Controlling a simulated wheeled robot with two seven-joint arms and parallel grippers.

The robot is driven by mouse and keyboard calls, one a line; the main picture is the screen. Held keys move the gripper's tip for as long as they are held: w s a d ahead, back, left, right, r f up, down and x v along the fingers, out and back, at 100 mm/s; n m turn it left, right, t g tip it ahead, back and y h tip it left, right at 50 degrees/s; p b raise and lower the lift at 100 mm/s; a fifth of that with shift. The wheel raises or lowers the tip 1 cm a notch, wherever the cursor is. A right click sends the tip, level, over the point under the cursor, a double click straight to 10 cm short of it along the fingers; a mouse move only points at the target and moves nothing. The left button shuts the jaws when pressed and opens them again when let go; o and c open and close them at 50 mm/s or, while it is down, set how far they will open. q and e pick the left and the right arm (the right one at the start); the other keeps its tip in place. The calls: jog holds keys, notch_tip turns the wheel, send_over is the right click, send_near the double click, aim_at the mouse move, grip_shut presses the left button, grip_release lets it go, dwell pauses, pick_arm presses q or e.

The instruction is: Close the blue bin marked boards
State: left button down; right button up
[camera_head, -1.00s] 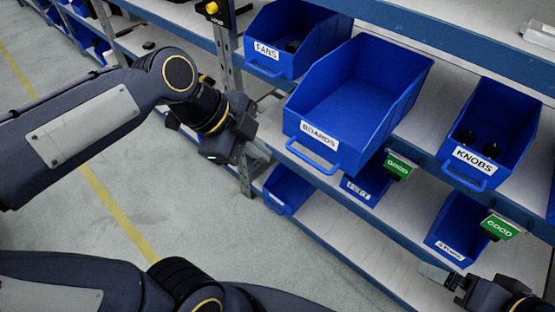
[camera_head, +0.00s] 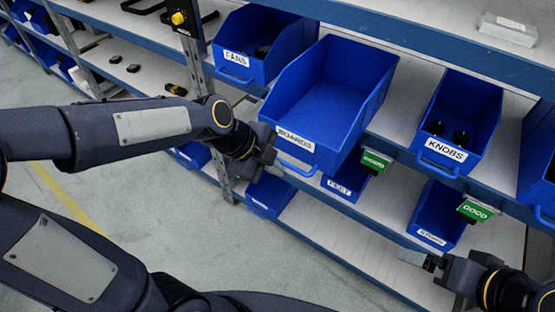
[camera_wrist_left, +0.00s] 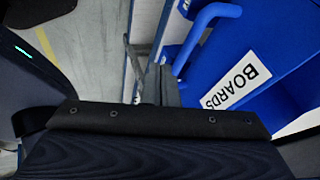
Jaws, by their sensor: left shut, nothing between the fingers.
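The blue bin marked BOARDS (camera_head: 325,95) sits on the upper shelf and juts out past the shelf edge, its front lower than its back. It looks empty. Its white label and blue bar handle (camera_head: 297,169) face me. My left gripper (camera_head: 279,160) is shut and empty, close to the left of the bin's front and handle. In the left wrist view its fingers (camera_wrist_left: 165,88) are just below the handle (camera_wrist_left: 205,30); I cannot tell whether they touch. My right gripper (camera_head: 412,257) is at the lower right, away from the bin; its jaw opening is unclear.
The FANS bin (camera_head: 240,70) is to the left and the KNOBS bin (camera_head: 450,135) to the right. Smaller bins and green GOOD tags (camera_head: 475,210) sit below. A grey upright post (camera_head: 196,80) stands left of the bin. The floor in front is clear.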

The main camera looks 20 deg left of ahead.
pick_arm(q)
jog(key=shift+w+d+f, duration=0.1)
jog(key=shift+w+d, duration=0.1)
jog(key=shift+w, duration=0.35)
pick_arm(e)
jog(key=shift+r, duration=0.2)
